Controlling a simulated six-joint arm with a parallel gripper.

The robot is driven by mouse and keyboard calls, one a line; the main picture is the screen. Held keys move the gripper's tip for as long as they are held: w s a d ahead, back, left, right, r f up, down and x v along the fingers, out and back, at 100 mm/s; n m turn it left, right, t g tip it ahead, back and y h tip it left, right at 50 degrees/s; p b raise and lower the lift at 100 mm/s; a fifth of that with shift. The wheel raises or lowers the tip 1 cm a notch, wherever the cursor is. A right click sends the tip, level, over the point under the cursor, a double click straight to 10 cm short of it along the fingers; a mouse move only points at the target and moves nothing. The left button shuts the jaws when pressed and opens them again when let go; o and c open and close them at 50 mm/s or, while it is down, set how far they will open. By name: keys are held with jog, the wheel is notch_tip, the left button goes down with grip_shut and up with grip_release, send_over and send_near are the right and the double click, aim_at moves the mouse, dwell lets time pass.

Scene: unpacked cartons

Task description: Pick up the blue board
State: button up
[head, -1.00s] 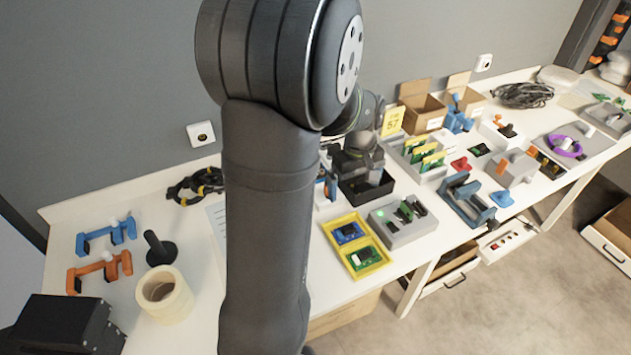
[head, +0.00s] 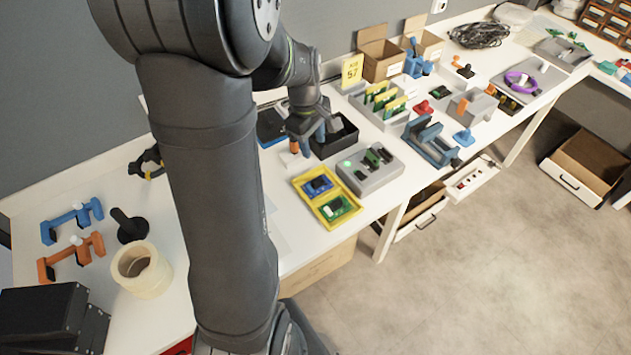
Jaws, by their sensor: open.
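The blue board (head: 317,186) lies in the upper compartment of a yellow tray (head: 299,193). It has a small white patch on it. A green board (head: 336,208) lies in the tray's lower compartment. My gripper (head: 307,143) is open and empty. It hangs above the table just behind the tray, pointing down, in front of a black bin. The gap between its fingers is small and partly hidden in this view. It does not touch the blue board.
A grey fixture (head: 369,171) with dark parts stands right of the tray. The black bin (head: 337,137) is behind it. A blue-edged dark item (head: 271,127) lies left of my gripper. A tape roll (head: 141,270) stands at the lower left.

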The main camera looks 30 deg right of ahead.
jog(key=a+n+h, duration=0.3)
jog(key=a+n, duration=0.2)
jog(key=n, duration=0.9)
send_over(316, 181)
jog(key=a, duration=0.2)
jog(key=f, duration=1.1)
jog(key=shift+w+a+f, duration=0.15)
jog(key=shift+a+f, duration=0.05)
jog(key=shift+f, duration=0.2)
jog(key=shift+d+x, duration=0.1)
jog(key=shift+x, duration=1.2)
jog(key=shift+d+x, duration=0.15)
jog(key=shift+x, duration=1.2)
jog(key=shift+r, duration=0.15)
jog(key=shift+c, duration=0.2)
grip_shut()
